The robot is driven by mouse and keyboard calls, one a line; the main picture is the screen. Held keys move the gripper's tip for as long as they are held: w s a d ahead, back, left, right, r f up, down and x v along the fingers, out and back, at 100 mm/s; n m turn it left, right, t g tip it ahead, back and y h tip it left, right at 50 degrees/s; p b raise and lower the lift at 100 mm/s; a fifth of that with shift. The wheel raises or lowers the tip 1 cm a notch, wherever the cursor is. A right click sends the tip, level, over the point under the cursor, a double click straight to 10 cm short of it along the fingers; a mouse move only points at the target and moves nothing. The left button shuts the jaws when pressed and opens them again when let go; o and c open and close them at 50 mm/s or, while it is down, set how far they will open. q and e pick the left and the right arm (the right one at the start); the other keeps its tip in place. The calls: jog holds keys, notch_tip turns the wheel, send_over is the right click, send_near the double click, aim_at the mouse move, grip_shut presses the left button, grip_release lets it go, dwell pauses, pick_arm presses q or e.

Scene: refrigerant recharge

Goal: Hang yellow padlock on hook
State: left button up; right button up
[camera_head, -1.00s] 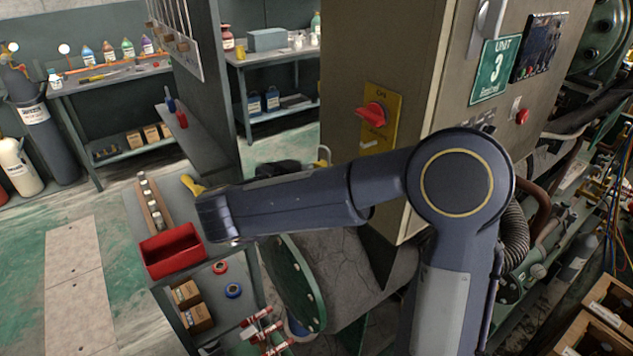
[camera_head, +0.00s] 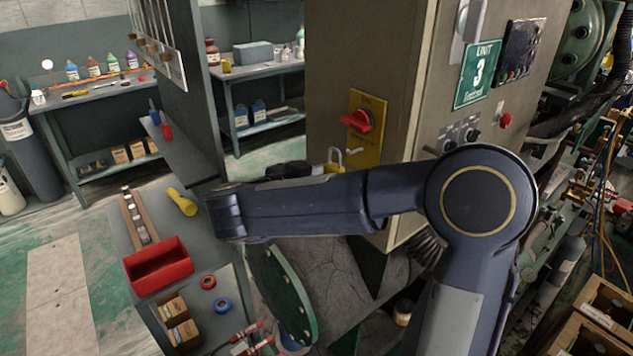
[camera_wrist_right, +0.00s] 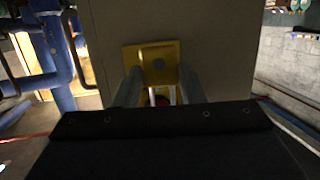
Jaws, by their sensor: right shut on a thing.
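The yellow padlock (camera_head: 332,168) is held at the tip of my right gripper (camera_head: 318,170), its pale shackle upward, just left of and below the yellow switch plate (camera_head: 368,128) on the cabinet. In the right wrist view, the padlock body (camera_wrist_right: 159,62) sits between the two grey fingers of my right gripper (camera_wrist_right: 158,85), with the yellow plate (camera_wrist_right: 131,58) behind it. A small pale hook-like piece (camera_head: 353,152) shows low on the plate; the padlock appears apart from it. My forearm hides the area below. My left gripper is out of view.
A red rotary switch (camera_head: 356,121) sticks out of the plate above the padlock. The grey cabinet (camera_head: 395,60) stands behind it. A bench at left holds a red bin (camera_head: 158,268) and a yellow flashlight-like object (camera_head: 183,202). A green flange (camera_head: 282,295) stands below my arm.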

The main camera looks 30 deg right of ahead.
jog(key=shift+s+b+x, duration=0.2)
jog(key=shift+b+x, duration=0.25)
jog(key=shift+x, duration=0.9)
jog(key=shift+s+b+x, duration=0.25)
jog(key=shift+b+x, duration=0.2)
jog(key=shift+x, duration=0.95)
jog(key=shift+d, duration=0.1)
jog(key=o, duration=0.9)
jog(key=shift+o, duration=0.2)
jog(key=v, duration=0.7)
jog(key=shift+a+b, duration=0.4)
